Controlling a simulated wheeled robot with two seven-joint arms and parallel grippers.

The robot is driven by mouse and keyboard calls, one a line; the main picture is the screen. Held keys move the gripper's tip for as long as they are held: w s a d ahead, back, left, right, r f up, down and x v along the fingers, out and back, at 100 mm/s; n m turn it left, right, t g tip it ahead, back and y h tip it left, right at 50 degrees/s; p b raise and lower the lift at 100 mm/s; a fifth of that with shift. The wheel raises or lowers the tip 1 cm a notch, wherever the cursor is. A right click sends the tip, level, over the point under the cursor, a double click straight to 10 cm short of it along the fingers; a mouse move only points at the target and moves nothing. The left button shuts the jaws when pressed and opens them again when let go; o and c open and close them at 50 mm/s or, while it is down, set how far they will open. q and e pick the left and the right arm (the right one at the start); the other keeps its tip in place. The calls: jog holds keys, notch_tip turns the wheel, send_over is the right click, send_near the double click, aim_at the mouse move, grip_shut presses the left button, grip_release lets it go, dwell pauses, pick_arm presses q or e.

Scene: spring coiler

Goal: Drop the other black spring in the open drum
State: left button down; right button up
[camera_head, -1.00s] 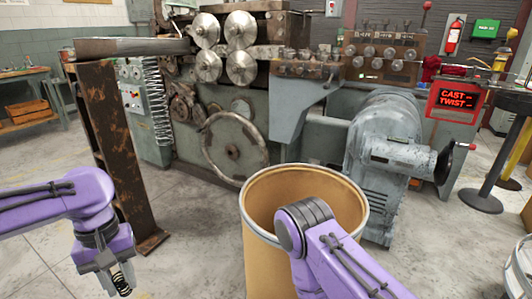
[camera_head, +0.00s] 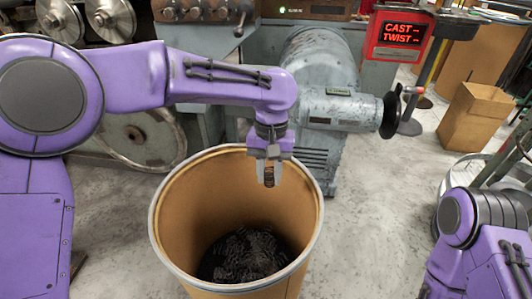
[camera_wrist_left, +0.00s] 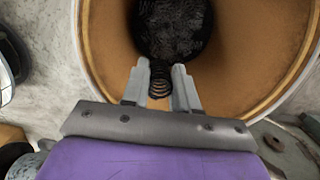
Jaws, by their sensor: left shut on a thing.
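The open drum (camera_head: 168,225) is a tan fibre drum with a grey metal rim, standing in the middle of the head view. Dark springs (camera_head: 243,255) lie in a heap at its bottom. My left gripper (camera_head: 268,176) hangs over the drum's back right rim, pointing down. It is shut on a black spring (camera_wrist_left: 159,79), which shows between the two fingers in the left wrist view, with the drum's opening beyond it. Only part of my right arm shows, at the lower right of the head view; its gripper is out of frame.
A grey-green machine housing (camera_head: 325,110) with a black handwheel stands right behind the drum. A red CAST TWIST display (camera_head: 401,36) is above right. A cardboard box (camera_head: 474,115) stands at the far right. Concrete floor is clear right of the drum.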

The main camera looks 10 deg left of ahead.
pick_arm(q)
jog(key=n+p, duration=0.1)
jog(key=p, duration=0.1)
jog(key=w+n+h+p, duration=0.1)
jog(key=p, duration=0.1)
jog(key=shift+w+f+n+p, duration=0.15)
jog(key=shift+w+n+p, duration=0.15)
jog(key=shift+n, duration=0.1)
jog(key=s+a+n+t+p, duration=0.4)
jog(key=a+n+t+p, duration=0.5)
jog(key=a+n+p, duration=0.6)
jog(key=shift+n, duration=0.5)
jog(key=f+b, duration=0.4)
jog(key=f, duration=0.1)
jog(key=shift+s+d+f, duration=0.1)
jog(key=shift+s+d, duration=0.05)
jog(key=shift+d, duration=0.2)
jog(key=c, duration=0.8)
grip_release()
